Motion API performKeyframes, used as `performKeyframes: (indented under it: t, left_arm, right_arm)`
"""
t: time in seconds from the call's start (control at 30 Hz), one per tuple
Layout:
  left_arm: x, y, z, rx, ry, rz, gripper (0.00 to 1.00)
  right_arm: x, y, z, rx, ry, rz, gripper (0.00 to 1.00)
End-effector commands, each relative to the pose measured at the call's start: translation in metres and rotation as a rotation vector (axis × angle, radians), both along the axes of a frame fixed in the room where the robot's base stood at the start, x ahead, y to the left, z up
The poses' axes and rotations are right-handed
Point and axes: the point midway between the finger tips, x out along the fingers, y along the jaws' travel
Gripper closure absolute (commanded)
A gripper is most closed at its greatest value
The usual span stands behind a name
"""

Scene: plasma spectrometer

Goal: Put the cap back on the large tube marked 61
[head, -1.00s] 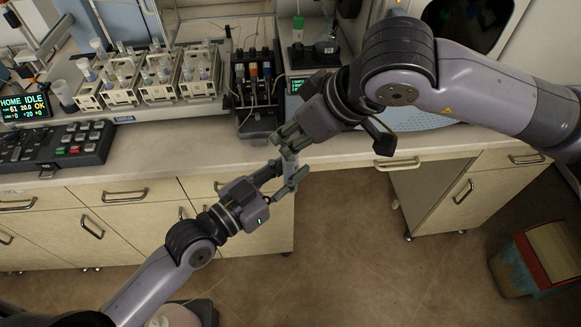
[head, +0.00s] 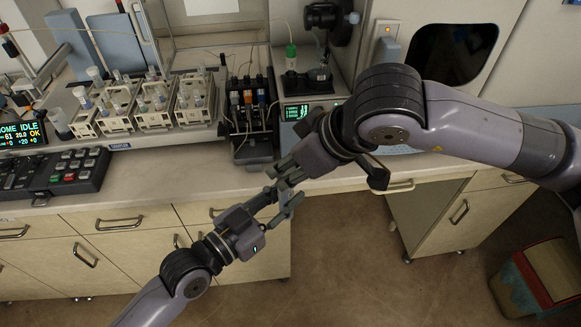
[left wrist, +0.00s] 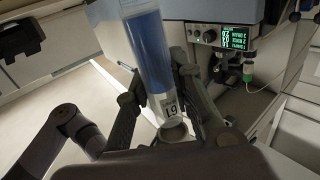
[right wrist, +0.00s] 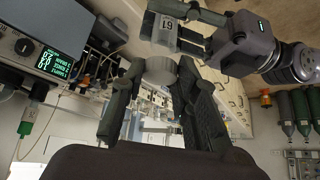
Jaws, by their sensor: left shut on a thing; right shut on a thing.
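The large tube (left wrist: 148,45) holds blue liquid and has a label (left wrist: 168,104) reading 61 near its lower end in the left wrist view. My left gripper (left wrist: 164,95) is shut on it near the label. In the right wrist view, the label (right wrist: 165,30) shows just beyond a grey round cap (right wrist: 160,70). My right gripper (right wrist: 160,78) is shut on the cap. I cannot tell whether cap and tube touch. In the head view, my left gripper (head: 283,203) and right gripper (head: 288,173) are close together in front of the bench, with cap and tube largely hidden between them.
The bench (head: 200,181) runs behind the grippers. Racks of tubes (head: 150,108), a keypad (head: 52,174) and a black unit with coloured parts (head: 248,115) stand on it. A small lit display box (head: 297,110) is just behind my right gripper. Open floor lies in front.

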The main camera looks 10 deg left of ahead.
Motion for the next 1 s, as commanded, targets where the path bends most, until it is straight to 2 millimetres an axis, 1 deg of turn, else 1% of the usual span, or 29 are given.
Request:
performKeyframes:
  t: [0.13,0.4,1.0]
  left_arm:
    - [0.0,0.0,0.0,-0.001,-0.001,0.0,1.0]
    - [0.0,0.0,0.0,-0.001,-0.001,0.0,1.0]
    - [0.0,0.0,0.0,-0.001,-0.001,0.0,1.0]
  right_arm:
    - [0.0,0.0,-0.004,-0.001,0.001,0.0,0.81]
    - [0.0,0.0,-0.018,0.001,0.0,0.001,0.81]
    - [0.0,0.0,-0.019,0.001,-0.001,0.0,0.81]
